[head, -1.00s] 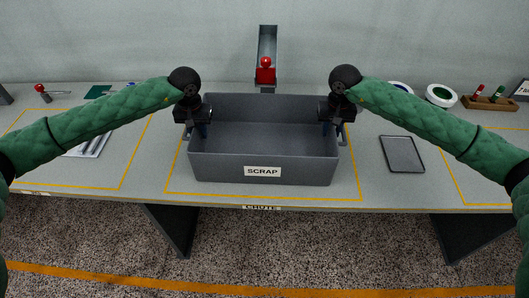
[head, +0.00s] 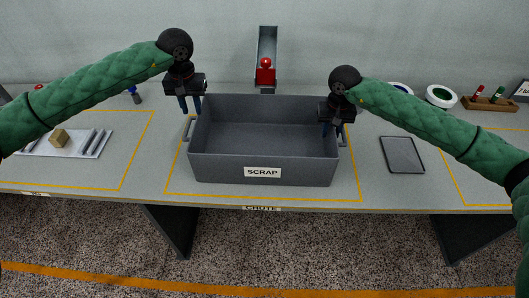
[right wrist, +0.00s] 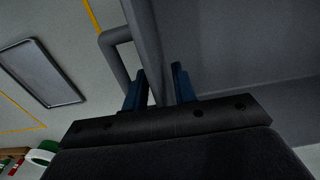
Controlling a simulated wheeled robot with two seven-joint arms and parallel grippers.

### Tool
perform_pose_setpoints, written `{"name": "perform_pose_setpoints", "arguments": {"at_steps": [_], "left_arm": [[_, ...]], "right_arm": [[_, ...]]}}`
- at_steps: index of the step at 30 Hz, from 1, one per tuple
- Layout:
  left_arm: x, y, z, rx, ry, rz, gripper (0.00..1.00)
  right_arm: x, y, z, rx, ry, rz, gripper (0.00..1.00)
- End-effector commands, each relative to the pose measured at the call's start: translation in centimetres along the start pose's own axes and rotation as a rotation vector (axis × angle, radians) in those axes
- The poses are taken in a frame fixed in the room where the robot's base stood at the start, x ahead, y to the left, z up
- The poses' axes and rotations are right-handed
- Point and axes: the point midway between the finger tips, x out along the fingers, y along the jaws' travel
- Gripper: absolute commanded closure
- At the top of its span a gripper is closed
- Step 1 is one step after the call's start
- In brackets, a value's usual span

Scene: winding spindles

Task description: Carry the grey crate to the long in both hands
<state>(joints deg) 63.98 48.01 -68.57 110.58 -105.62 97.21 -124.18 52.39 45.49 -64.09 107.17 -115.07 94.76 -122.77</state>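The grey crate (head: 262,163), labelled SCRAP, sits level on the table in the middle yellow outline, above the edge label CHUTE (head: 262,209). Its left handle (head: 187,128) is free. My left gripper (head: 190,105) is open and empty, above and just beyond the crate's left wall. My right gripper (head: 333,130) is at the crate's right wall. In the right wrist view its two blue fingers (right wrist: 158,88) straddle that wall (right wrist: 148,35) beside the bent handle (right wrist: 113,50), with a light gap by one finger, so it looks open.
A grey tray (head: 402,154) lies to the right. A divided tray (head: 85,146) with a tan block (head: 60,137) is at left. Rolls (head: 441,95) and a wooden rack (head: 488,103) stand at back right.

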Motion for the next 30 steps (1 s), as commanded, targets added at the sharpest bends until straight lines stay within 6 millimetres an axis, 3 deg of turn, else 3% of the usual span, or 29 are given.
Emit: {"name": "perform_pose_setpoints", "arguments": {"at_steps": [8,21,30], "left_arm": [[-1.0,0.0,0.1,0.0,-0.002,-0.001,0.73],[-0.9,0.0,0.0,0.0,-0.001,-0.001,0.73],[-0.9,0.0,0.0,0.0,-0.001,-0.001,0.73]], "right_arm": [[-0.9,0.0,-0.1,0.0,0.001,-0.001,0.73],[-8.7,0.0,-0.1,0.0,0.002,0.0,0.73],[-11.7,0.0,0.0,0.0,-0.001,0.0,0.73]]}}
